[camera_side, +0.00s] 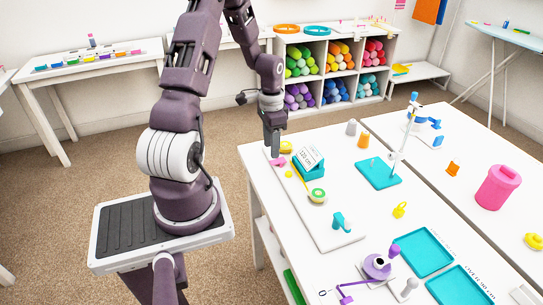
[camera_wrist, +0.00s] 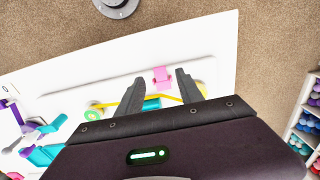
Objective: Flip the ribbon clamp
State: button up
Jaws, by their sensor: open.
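A small pink piece that looks like the ribbon clamp (camera_wrist: 161,77) sits on the white board by the yellow ribbon (camera_wrist: 182,97). It also shows in the side view (camera_side: 277,162), partly hidden by my gripper (camera_side: 273,152). My gripper points down over the left end of the board, its fingers apart. In the wrist view the pink piece appears between the two fingertips; I cannot tell whether they touch it. The ribbon runs past a teal block with a "120 cm" card (camera_side: 311,158) to a green and yellow spool (camera_side: 317,196).
A teal lever piece (camera_side: 341,222) stands at the near end of the board.

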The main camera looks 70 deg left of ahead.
aim_at(272, 162)
notch_tip(272, 162, down, 4)
jog(key=shift+f, duration=0.25)
grip_shut()
jog(key=g, duration=0.1)
jog(key=w+g, duration=0.1)
jog(key=shift+r+g, duration=0.25)
jog(key=shift+g, duration=0.05)
jog(key=shift+w+r+g, duration=0.2)
jog(key=shift+w+g, duration=0.05)
jog(key=shift+g, duration=0.95)
grip_release()
